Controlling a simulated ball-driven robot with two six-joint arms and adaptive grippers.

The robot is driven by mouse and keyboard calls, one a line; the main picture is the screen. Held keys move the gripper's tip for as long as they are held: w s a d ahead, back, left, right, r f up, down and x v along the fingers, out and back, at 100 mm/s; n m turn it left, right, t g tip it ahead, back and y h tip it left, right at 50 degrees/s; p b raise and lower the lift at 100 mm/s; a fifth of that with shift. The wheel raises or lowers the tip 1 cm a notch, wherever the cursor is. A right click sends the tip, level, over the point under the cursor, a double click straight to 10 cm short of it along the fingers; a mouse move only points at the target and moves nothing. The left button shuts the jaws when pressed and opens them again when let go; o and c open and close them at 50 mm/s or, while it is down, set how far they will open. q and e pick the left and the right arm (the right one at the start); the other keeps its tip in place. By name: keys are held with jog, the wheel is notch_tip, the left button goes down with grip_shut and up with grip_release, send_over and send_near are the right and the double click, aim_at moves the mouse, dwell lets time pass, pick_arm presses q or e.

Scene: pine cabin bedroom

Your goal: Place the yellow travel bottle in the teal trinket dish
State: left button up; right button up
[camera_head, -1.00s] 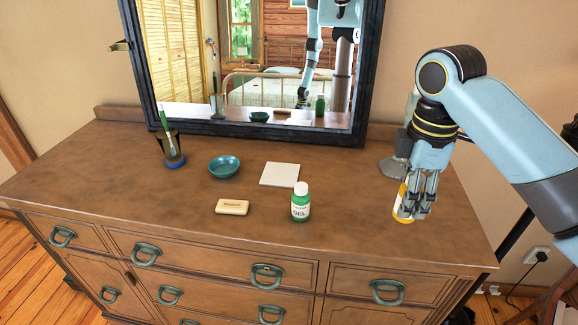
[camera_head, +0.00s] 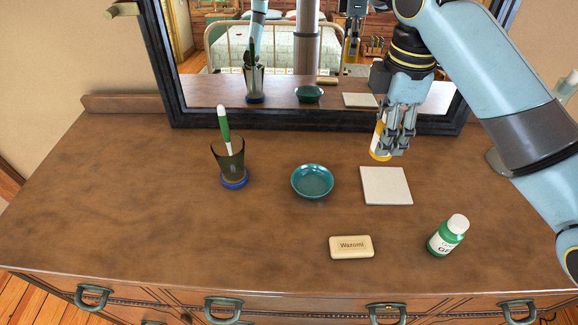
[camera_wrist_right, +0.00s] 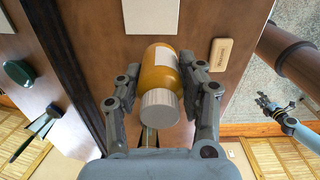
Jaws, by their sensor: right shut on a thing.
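The yellow travel bottle (camera_head: 377,144) is held in my right gripper (camera_head: 396,148), behind the white tile and in front of the mirror, seemingly above the dresser top. In the right wrist view the bottle (camera_wrist_right: 160,70) lies between both fingers (camera_wrist_right: 158,98), its ribbed white cap towards the camera. The teal trinket dish (camera_head: 312,181) stands empty on the dresser, left of the gripper and bottle. My left gripper (camera_wrist_right: 268,106) is outside the head view; it shows small at the right of the right wrist view, its fingers apparently spread and empty.
A white tile (camera_head: 385,186) lies right of the dish. A soap bar (camera_head: 351,247) and a green gel bottle (camera_head: 447,236) are nearer the front. The mirror frame (camera_head: 300,119) stands behind. The dresser's front left is clear.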

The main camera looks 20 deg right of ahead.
jog(key=w+a+f, duration=0.2)
jog(key=a, duration=0.1)
jog(key=w+a+f+p, duration=0.1)
jog(key=w+a+f, duration=0.1)
jog(key=a, duration=0.1)
jog(key=w+a+f, duration=0.1)
jog(key=a+f, duration=0.1)
jog(key=a, duration=0.2)
jog(key=shift+w+f, duration=0.25)
jog(key=shift+w, duration=0.15)
jog(key=shift+a+f, duration=0.1)
jog(key=shift+f, duration=0.05)
notch_tip(320, 180, down, 3)
jog(key=shift+f+p, duration=0.15)
jog(key=shift+p, duration=0.45)
jog(key=shift+f, duration=0.4)
pick_arm(q)
jog(key=shift+s+d+r, duration=0.15)
jog(key=shift+r, duration=0.4)
jog(key=shift+s+d+r, duration=0.1)
jog(key=shift+r, duration=0.45)
jog(key=shift+s, duration=0.15)
pick_arm(e)
jog(key=shift+f, duration=0.1)
jog(key=o, duration=1.2)
